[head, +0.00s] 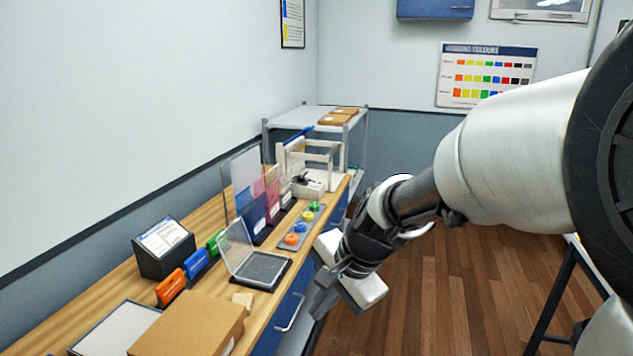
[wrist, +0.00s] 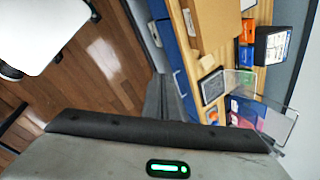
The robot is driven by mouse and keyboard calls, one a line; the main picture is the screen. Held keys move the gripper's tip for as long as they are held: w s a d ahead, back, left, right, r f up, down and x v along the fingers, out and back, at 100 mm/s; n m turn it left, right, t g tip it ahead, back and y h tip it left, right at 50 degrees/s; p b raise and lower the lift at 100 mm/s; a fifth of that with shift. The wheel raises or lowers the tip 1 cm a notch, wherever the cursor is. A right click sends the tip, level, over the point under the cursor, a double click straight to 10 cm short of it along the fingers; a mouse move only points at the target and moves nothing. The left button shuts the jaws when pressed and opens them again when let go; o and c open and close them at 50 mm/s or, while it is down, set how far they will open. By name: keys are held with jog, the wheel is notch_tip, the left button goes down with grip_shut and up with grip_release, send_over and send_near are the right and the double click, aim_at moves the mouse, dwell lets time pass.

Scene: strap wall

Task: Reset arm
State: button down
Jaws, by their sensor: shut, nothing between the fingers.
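My gripper (head: 324,300) hangs in front of the bench's front edge, over the floor side, with its fingers pointing down and to the left. The fingers are together and nothing shows between them. In the wrist view the dark fingers (wrist: 165,98) show beside the blue drawer fronts. My arm reaches in from the right of the head view. The gripper is apart from the objects on the bench, as far as I can tell.
The wooden bench (head: 207,278) holds a cardboard box (head: 190,325), an open clear-lidded case (head: 258,268), colored buttons (head: 291,239), clear upright panels (head: 247,180) and a dark display stand (head: 163,248). A drawer handle (head: 291,313) juts out near my gripper.

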jog(key=s+d+r+n+t+h, duration=0.1)
jog(key=s+d+r+n+h, duration=0.1)
jog(key=s+d+r+n, duration=0.2)
jog(key=s+d+r+n+t+h, duration=0.1)
jog(key=s+d+r+n+h, duration=0.1)
jog(key=s+d+r+n, duration=0.3)
jog(key=s+d, duration=0.4)
jog(key=s, duration=0.2)
jog(key=shift+s+d+r+n+t+p, duration=0.2)
jog(key=shift+s+n+t+p, duration=0.1)
jog(key=shift+n, duration=0.1)
